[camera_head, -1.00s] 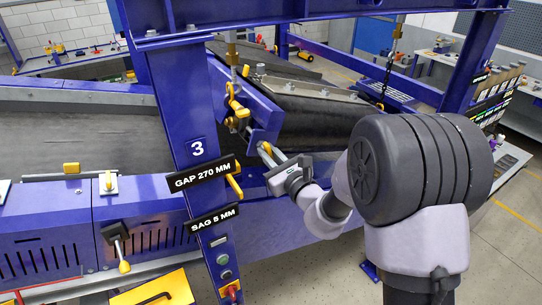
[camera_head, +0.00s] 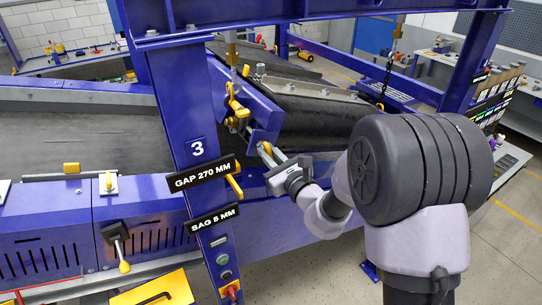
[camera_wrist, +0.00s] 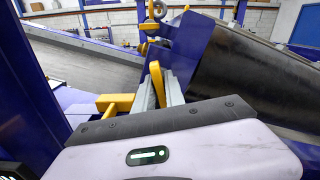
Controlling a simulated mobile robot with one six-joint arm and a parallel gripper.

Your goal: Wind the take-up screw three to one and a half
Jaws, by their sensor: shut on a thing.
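My gripper (camera_head: 268,154) reaches from the right to the blue overband frame beside the post marked 3 (camera_head: 197,148). Its jaws are shut on a yellow handle, which I take to be the take-up screw's handle (camera_head: 264,148). In the wrist view, the yellow handle (camera_wrist: 155,78) stands between the two grey fingers of my gripper (camera_wrist: 158,88). The screw itself is hidden behind the frame and fingers, and I cannot read its setting. Signs on the post read GAP 270 MM (camera_head: 202,174) and SAG 5 MM (camera_head: 213,218).
Another yellow handle (camera_head: 234,186) sits just left of my gripper, by the post. A yellow lever and brass fitting (camera_head: 236,110) are above. The dark belt (camera_head: 315,118) runs close on the right. Open floor (camera_head: 510,240) lies at lower right.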

